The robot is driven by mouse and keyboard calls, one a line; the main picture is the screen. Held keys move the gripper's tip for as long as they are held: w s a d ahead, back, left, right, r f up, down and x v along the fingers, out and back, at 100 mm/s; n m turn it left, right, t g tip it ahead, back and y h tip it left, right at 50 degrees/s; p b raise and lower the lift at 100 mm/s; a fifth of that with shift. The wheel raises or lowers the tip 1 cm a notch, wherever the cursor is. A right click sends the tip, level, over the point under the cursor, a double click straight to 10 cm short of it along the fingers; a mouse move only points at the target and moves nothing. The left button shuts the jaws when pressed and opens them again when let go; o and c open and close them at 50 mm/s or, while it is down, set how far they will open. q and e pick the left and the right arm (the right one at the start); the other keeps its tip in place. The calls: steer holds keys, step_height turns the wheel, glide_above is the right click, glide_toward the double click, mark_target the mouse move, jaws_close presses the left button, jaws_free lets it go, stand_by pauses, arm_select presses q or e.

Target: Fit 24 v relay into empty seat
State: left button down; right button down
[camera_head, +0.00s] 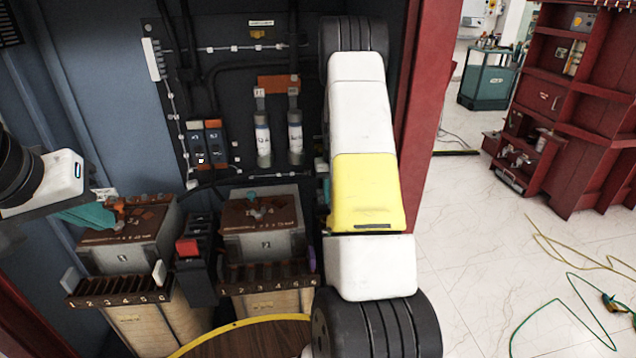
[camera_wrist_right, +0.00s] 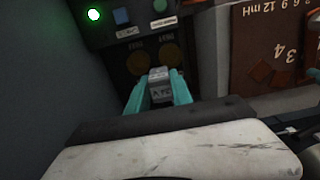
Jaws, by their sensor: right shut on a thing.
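In the right wrist view, the relay (camera_wrist_right: 160,84) is a small grey block with faint lettering. My right gripper (camera_wrist_right: 157,92) is shut on it with teal fingers on both sides. Beyond it is a dark panel with two dim round brown shapes (camera_wrist_right: 139,63); I cannot tell whether either is the empty seat, or whether the relay touches the panel. In the head view, my right arm hides the right gripper and relay. My left gripper (camera_head: 88,214) is at the left, its teal fingers by the left grey-and-brown transformer (camera_head: 128,250); its opening is unclear.
The panel carries a lit green lamp (camera_wrist_right: 94,14) and a blue button (camera_wrist_right: 121,16). In the head view, a red-topped black unit (camera_head: 193,262) stands between the left transformer and the right transformer (camera_head: 262,235).

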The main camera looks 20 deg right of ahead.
steer(key=w+d, duration=0.4)
steer(key=w+d+f, duration=0.1)
steer(key=w, duration=0.1)
steer(key=shift+w+d, duration=0.2)
steer(key=shift+d, duration=0.2)
steer(key=shift+f, duration=1.65)
steer(key=shift+f, duration=0.15)
steer(key=c, duration=1.1)
jaws_free()
step_height(320, 180, up, 8)
steer(key=shift+f, duration=0.1)
